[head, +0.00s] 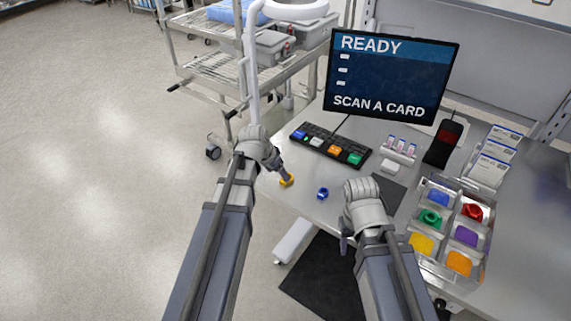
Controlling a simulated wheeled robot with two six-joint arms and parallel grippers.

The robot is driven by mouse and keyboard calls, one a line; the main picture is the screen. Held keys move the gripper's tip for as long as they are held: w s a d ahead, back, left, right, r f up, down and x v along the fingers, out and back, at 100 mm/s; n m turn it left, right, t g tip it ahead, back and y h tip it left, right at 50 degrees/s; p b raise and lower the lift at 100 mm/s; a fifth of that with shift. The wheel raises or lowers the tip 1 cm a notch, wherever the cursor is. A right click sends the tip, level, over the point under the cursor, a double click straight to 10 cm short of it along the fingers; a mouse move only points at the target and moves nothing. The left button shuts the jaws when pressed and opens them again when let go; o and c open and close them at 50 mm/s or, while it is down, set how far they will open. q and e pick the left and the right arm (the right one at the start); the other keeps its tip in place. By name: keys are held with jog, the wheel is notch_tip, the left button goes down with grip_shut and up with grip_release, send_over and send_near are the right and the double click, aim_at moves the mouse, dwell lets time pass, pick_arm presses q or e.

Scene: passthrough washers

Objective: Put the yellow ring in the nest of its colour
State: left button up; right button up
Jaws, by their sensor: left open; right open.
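The yellow ring (287,180) lies on the grey table near its left front edge. My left gripper (281,172) is right at the ring, with its fingertips touching or just above it; I cannot tell which. The tray of coloured nests (424,185) stands at the right. Its yellow nest (421,243) is at the front left of the tray. Green and red rings sit in the green nest (431,218) and the red nest (472,212). My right gripper (346,243) is open over the table's front edge, left of the tray, its fingers partly hidden by its own body.
A blue ring (322,193) lies on the table between my grippers. Behind are a keyboard (323,145), a screen (390,75), a vial rack (398,152) and a black card reader (443,145). A wire cart (215,60) stands beyond the left edge.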

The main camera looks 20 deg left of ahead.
aim_at(283, 181)
pick_arm(q)
jog(key=shift+w+f+b, duration=0.1)
jog(key=shift+f+b, duration=0.4)
jog(key=shift+b, duration=0.15)
jog(key=b+x, duration=0.6)
jog(key=shift+w+f, duration=0.3)
jog(key=shift+w, duration=0.15)
jog(key=shift+r, duration=0.1)
jog(key=shift+c, duration=0.2)
grip_shut()
